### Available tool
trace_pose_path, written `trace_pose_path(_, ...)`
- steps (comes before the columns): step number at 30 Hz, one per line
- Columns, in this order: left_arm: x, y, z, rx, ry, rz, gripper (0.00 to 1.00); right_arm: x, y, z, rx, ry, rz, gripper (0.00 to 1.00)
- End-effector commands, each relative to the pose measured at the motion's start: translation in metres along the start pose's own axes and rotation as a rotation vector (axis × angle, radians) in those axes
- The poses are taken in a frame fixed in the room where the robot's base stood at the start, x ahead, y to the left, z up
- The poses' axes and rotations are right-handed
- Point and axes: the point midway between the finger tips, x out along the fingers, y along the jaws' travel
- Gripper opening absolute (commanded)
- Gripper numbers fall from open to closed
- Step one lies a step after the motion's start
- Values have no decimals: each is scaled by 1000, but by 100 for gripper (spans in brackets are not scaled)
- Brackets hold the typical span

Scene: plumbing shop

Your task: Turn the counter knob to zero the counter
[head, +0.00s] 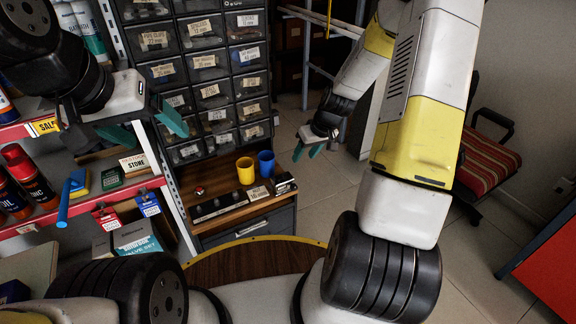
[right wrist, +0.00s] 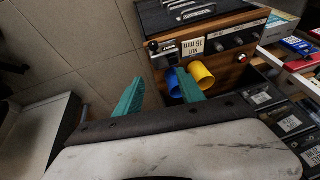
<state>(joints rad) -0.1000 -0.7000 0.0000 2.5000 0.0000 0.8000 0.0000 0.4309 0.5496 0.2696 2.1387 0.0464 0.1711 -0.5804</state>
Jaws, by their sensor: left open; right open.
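My right gripper (head: 309,150) is open and empty, above and to the right of the counter in the head view. Its teal fingers (right wrist: 160,95) are apart and touch nothing; the counter lies beyond them. My left gripper (head: 146,128) is open and empty in front of the drawer rack, far left of the counter.
A yellow cup (head: 245,170) and a blue cup (head: 266,163) stand close behind the counter. A black strip with round knobs (head: 218,206) lies left of it. A drawer rack (head: 205,75) rises behind, and red-edged shelves (head: 80,207) stand left. The floor at right is partly clear.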

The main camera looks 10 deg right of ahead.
Motion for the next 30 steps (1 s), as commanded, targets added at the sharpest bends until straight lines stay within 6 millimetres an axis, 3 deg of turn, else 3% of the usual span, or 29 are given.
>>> trace_pose_path(1, 0, 0, 0, 0, 0, 0, 80, 24, 5, 8, 11, -6, -20, 46)
trace_pose_path(3, 0, 0, 0, 0, 0, 0, 80, 49, 11, 16, 15, -2, -36, 46)
trace_pose_path(6, 0, 0, 0, 0, 0, 0, 80, 75, 15, 24, 19, 4, -52, 46)
trace_pose_path(14, 0, 0, 0, 0, 0, 0, 80, 104, 17, 30, 23, 12, -63, 46)
trace_pose_path(24, 0, 0, 0, 0, 0, 0, 80, 156, 13, 30, 23, 10, -64, 46)
trace_pose_path(30, 0, 0, 0, 0, 0, 0, 80, 170, 13, 29, 24, 11, -62, 46)
